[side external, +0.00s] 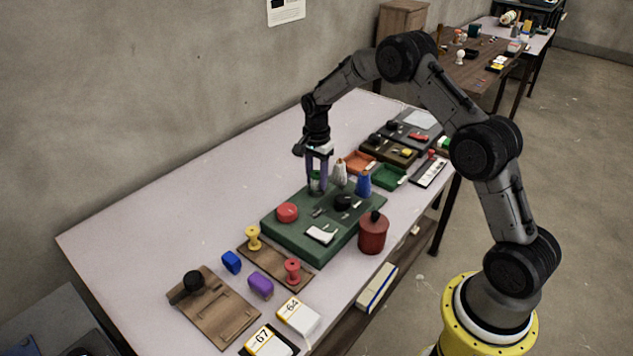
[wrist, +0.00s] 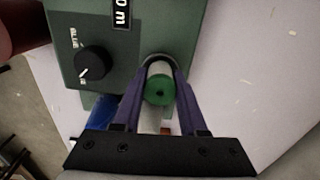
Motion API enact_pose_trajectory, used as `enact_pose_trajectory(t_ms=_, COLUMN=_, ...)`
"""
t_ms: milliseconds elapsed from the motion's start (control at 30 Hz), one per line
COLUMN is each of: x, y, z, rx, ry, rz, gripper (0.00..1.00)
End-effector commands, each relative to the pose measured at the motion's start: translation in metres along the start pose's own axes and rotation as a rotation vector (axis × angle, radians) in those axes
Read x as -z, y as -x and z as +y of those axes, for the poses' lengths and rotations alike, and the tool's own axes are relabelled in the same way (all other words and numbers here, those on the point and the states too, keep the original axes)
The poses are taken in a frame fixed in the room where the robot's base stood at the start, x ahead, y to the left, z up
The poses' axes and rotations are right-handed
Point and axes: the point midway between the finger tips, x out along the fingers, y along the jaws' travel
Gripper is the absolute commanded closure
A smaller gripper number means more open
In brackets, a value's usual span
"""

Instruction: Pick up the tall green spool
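The tall green spool (wrist: 159,91) shows in the wrist view as a green round top with a dark centre hole and a pale body below it. It stands at the edge of the green box, between the two purple fingers of my gripper (wrist: 161,72). In the side external view my gripper (side external: 317,188) points down at the back corner of the box, with a bit of the green spool (side external: 316,177) between its fingers. The fingers are apart, one on each side of the spool. Whether they touch it is hard to tell. The spool's lower part is mostly hidden.
The green box (side external: 290,239) bears a red knob (side external: 287,212) and a black knob (side external: 343,202). White (side external: 340,174) and blue (side external: 364,184) spools stand close right of my gripper. A red canister (side external: 372,234) stands in front. The table's back left is clear.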

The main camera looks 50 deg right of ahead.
Motion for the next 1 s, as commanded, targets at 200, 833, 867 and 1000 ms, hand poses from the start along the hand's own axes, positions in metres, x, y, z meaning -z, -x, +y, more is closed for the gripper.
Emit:
enact_pose_trajectory(t_ms=200, x=0.0, y=0.001, z=0.0, rx=0.001, ry=0.0, rz=0.0, gripper=1.0)
enact_pose_trajectory(t_ms=833, x=-0.004, y=0.049, z=0.013, rx=0.004, ry=0.0, rz=0.001, gripper=1.0)
enact_pose_trajectory(t_ms=867, x=-0.005, y=0.055, z=0.018, rx=0.004, ry=0.0, rz=0.001, gripper=1.0)
enact_pose_trajectory(t_ms=1000, x=-0.013, y=0.088, z=0.043, rx=0.006, ry=0.0, rz=0.002, gripper=1.0)
